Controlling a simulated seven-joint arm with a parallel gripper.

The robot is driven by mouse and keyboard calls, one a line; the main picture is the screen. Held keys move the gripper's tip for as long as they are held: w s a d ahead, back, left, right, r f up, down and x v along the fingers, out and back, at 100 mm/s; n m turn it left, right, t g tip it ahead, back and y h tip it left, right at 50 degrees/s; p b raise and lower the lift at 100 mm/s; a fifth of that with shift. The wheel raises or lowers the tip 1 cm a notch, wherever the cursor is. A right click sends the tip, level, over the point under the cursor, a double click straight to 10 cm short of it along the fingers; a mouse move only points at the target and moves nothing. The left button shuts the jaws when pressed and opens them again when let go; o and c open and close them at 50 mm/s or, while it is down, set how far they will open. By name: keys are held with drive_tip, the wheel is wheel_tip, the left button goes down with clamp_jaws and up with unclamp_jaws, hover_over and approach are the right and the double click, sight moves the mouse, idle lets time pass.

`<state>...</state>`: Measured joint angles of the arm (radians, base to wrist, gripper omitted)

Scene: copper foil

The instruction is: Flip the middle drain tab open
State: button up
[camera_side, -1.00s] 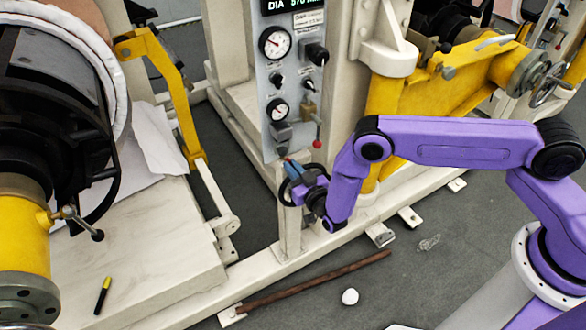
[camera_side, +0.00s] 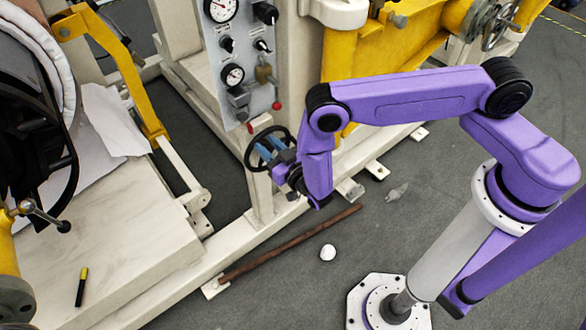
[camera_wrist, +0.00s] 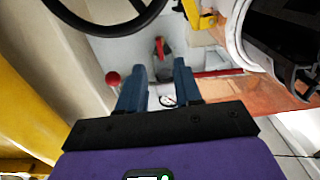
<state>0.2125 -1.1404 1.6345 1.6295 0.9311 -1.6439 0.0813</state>
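My gripper (camera_wrist: 158,82) shows two blue fingers held apart, with nothing visible between them. In the side view, my gripper (camera_side: 270,158) is at the black handwheel (camera_side: 249,151), below the gauge panel (camera_side: 215,70); contact cannot be told. Past the fingertips in the wrist view is a pale surface with a small red tab (camera_wrist: 160,46). A red ball knob (camera_wrist: 112,78) is left of the left finger. I cannot tell which part is the middle drain tab; no row of tabs is clear in either view.
A red-tipped lever (camera_side: 276,105) hangs at the panel's right edge. The black handwheel rim (camera_wrist: 108,30) crosses the wrist view's upper left. A brown rod (camera_side: 290,243) and a white ball (camera_side: 328,253) lie on the floor. A marker (camera_side: 81,287) lies on the pale platform.

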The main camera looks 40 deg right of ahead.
drive_tip(key=s, duration=1.1)
drive_tip(key=s+a+r+g+y, duration=0.1)
drive_tip(key=a+r+g+y, duration=0.25)
drive_tip(key=a+g, duration=0.5)
drive_tip(key=s+a+r+n+g+y, duration=0.2)
drive_tip(key=s+r+n+g, duration=0.3)
drive_tip(key=s+r, duration=0.4)
drive_tip(key=s+d+r+n+g+h, duration=0.1)
drive_tip(key=s+d+r, duration=0.3)
drive_tip(key=d, duration=0.4)
drive_tip(key=s+d+r+n+g+h, duration=0.2)
drive_tip(key=s+d+r+n, duration=0.2)
drive_tip(key=d, duration=0.4)
drive_tip(key=s+d+r+n+g+h, duration=0.1)
drive_tip(key=s+d+r, duration=0.3)
drive_tip(key=d, duration=0.5)
wheel_tip(320, 180, up, 2)
drive_tip(key=shift+s+r+n+h, duration=0.1)
drive_tip(key=shift+s+n+h, duration=0.1)
drive_tip(key=shift+n+h, duration=0.45)
